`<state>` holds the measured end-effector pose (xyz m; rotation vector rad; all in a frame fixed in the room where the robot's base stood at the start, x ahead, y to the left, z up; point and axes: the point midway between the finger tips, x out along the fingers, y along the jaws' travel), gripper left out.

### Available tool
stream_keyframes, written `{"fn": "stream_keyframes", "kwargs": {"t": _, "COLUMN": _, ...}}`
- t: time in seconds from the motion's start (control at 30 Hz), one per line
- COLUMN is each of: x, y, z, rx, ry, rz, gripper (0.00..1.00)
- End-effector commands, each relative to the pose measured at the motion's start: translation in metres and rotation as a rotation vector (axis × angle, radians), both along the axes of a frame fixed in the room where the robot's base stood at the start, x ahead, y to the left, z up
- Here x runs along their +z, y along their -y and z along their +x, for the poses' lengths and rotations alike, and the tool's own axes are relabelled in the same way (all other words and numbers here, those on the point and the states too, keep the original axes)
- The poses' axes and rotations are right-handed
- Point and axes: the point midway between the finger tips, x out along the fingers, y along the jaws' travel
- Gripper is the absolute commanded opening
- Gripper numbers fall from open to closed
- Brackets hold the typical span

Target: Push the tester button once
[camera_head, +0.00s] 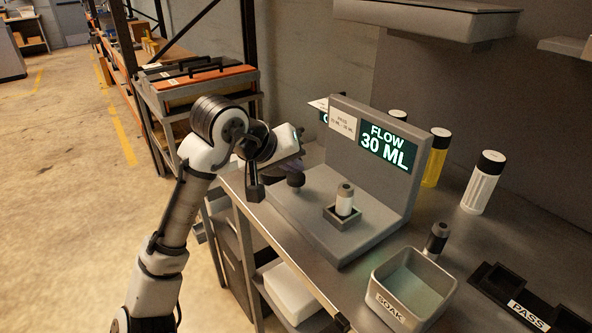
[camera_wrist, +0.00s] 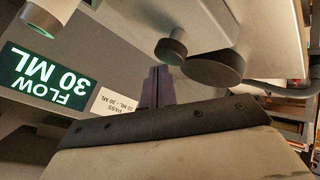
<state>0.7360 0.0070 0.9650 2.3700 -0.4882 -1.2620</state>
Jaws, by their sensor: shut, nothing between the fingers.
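The tester is a grey L-shaped stand (camera_head: 362,225) on the bench, with a lit display (camera_head: 388,149) reading "FLOW 30 ML". The display also shows upside down in the wrist view (camera_wrist: 45,78). A black round-topped button (camera_head: 295,180) stands at the left of the tester's base; a black knob (camera_wrist: 171,48) with a short stem shows in the wrist view. My gripper (camera_head: 292,165) is beside the button, its dark fingers shut and empty. In the wrist view the fingertips (camera_wrist: 157,72) appear apart from the knob. Exact height over the button cannot be told.
A white-and-grey cylinder (camera_head: 345,200) stands in a square holder on the tester base. A SOAK bin (camera_head: 413,285), a dark-topped cylinder (camera_head: 436,240) and a PASS rack (camera_head: 527,308) are to the right. White (camera_head: 484,183) and yellow (camera_head: 435,160) bottles stand behind.

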Motion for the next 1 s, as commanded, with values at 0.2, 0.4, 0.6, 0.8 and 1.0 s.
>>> {"fn": "stream_keyframes", "kwargs": {"t": 0.2, "x": 0.006, "y": 0.0, "z": 0.0, "rx": 0.0, "ry": 0.001, "rz": -0.001, "gripper": 0.0}}
{"fn": "stream_keyframes", "kwargs": {"t": 0.4, "x": 0.006, "y": 0.0, "z": 0.0, "rx": 0.0, "ry": 0.001, "rz": -0.001, "gripper": 0.0}}
{"fn": "stream_keyframes", "kwargs": {"t": 0.6, "x": 0.019, "y": 0.0, "z": 0.0, "rx": -0.001, "ry": 0.001, "rz": -0.002, "gripper": 0.0}}
{"fn": "stream_keyframes", "kwargs": {"t": 0.8, "x": 0.04, "y": 0.0, "z": 0.0, "rx": -0.001, "ry": 0.0, "rz": -0.001, "gripper": 0.0}}
{"fn": "stream_keyframes", "kwargs": {"t": 1.0, "x": 0.057, "y": 0.0, "z": 0.0, "rx": 0.0, "ry": 0.0, "rz": -0.002, "gripper": 0.0}}
